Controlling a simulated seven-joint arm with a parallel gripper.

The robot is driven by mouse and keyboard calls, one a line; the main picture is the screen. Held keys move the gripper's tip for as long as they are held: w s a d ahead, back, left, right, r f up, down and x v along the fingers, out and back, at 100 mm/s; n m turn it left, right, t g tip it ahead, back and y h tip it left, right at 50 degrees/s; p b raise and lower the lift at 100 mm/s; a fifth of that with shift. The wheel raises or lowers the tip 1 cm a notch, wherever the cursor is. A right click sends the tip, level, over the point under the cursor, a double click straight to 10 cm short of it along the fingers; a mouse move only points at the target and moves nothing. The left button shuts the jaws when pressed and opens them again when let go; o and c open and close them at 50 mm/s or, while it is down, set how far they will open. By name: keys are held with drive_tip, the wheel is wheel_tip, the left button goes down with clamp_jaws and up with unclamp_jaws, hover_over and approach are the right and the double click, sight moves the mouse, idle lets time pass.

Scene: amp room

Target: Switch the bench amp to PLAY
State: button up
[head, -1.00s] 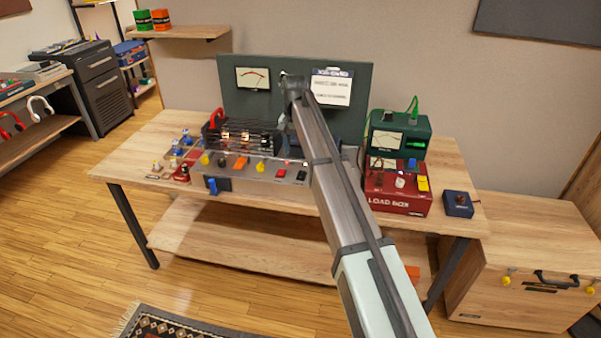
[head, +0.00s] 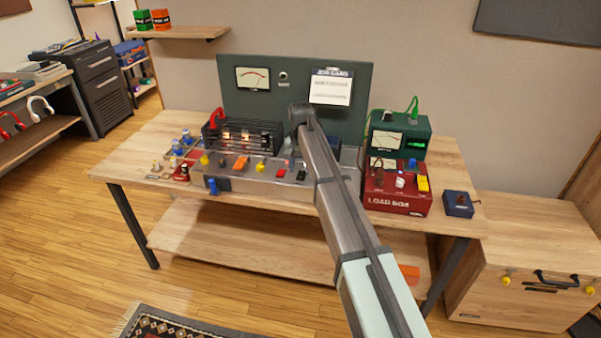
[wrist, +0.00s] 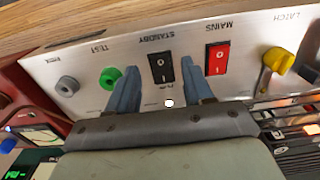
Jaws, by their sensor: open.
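The bench amp (head: 262,186) has a silver control panel and glowing tubes and stands on the wooden bench. In the wrist view, its panel shows upside down. The black STANDBY rocker (wrist: 161,68) lies between the two blue-grey fingers of my gripper (wrist: 159,76), which is open. The fingers reach over the panel on either side of the rocker; I cannot tell whether they touch it. The red MAINS rocker (wrist: 217,58) is just right of the right finger, and the green TEST button (wrist: 111,77) just left of the left finger. In the head view, my arm partly hides the panel's right end.
A yellow LATCH knob (wrist: 279,62) and a grey knob (wrist: 67,86) flank these controls. The red load box (head: 398,192) with a green meter unit (head: 400,136) on top stands to the right. A job card (head: 330,88) hangs on the dark back panel (head: 290,75).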

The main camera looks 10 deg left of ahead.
sight(301, 175)
drive_tip(key=shift+f, duration=1.15)
clamp_jaws()
